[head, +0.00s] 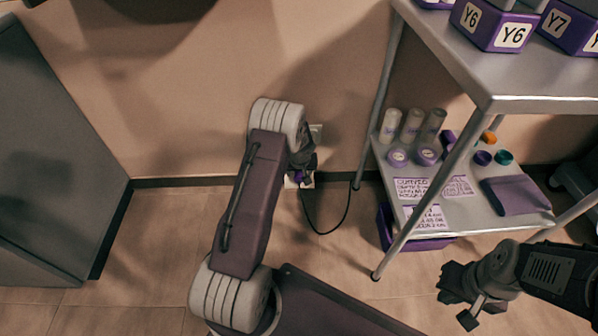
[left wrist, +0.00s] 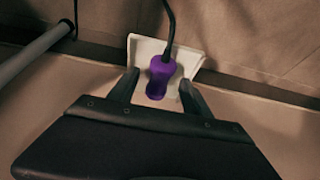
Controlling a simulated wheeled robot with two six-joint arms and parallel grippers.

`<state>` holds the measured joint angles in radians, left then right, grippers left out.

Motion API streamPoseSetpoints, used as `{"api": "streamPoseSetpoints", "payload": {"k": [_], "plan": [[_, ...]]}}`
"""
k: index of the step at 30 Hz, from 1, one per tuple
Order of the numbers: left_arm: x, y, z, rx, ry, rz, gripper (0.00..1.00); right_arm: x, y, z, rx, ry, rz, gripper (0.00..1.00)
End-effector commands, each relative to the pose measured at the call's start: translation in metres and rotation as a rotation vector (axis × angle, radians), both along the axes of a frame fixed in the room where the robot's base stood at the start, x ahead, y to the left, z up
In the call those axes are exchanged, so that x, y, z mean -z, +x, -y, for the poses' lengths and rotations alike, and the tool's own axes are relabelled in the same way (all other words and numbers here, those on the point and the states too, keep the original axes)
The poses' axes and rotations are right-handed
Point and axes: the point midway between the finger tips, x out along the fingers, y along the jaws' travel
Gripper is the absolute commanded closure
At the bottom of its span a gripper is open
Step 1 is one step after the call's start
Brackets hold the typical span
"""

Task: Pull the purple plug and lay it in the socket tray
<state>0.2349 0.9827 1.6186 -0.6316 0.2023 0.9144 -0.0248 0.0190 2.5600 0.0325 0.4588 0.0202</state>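The purple plug (left wrist: 161,78) sits at a white wall plate (left wrist: 142,52) low on the wall, with a dark cord running from it. Only a bit of the plug's purple (head: 299,176) shows in the head view, behind my left wrist. My left gripper (left wrist: 158,92) is open, its fingers on either side of the plug with gaps showing. In the head view my left gripper (head: 302,166) is at the wall, partly hidden by its arm. My right gripper (head: 466,300) hangs at the lower right, away from the plug. I cannot make out a separate socket tray.
A metal trolley (head: 490,105) stands right of the plate, with purple boxes on top and bottles, caps and labels on its lower shelf (head: 457,211). A purple bin (head: 430,243) is beneath. A grey cabinet (head: 60,170) stands left. The cord (head: 325,231) loops near the floor.

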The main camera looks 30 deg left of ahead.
Motion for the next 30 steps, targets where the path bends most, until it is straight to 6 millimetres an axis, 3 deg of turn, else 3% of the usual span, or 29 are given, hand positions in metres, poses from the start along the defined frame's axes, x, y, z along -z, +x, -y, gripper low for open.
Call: {"api": "streamPoseSetpoints", "payload": {"k": [7, 18, 30], "plan": [[-0.006, -0.001, 0.001, 0.0, 0.0, 0.0, 0.43, -0.004, 0.0, 0.0, 0.0, 0.0, 0.0, 1.0], [-0.076, -0.025, 0.016, 0.001, 0.0, 0.001, 0.43, -0.039, 0.0, 0.0, 0.0, 0.0, 0.0, 1.0], [-0.084, -0.03, 0.018, 0.0, 0.0, 0.0, 0.43, -0.041, 0.0, 0.0, 0.0, 0.0, 0.0, 1.0]]}}
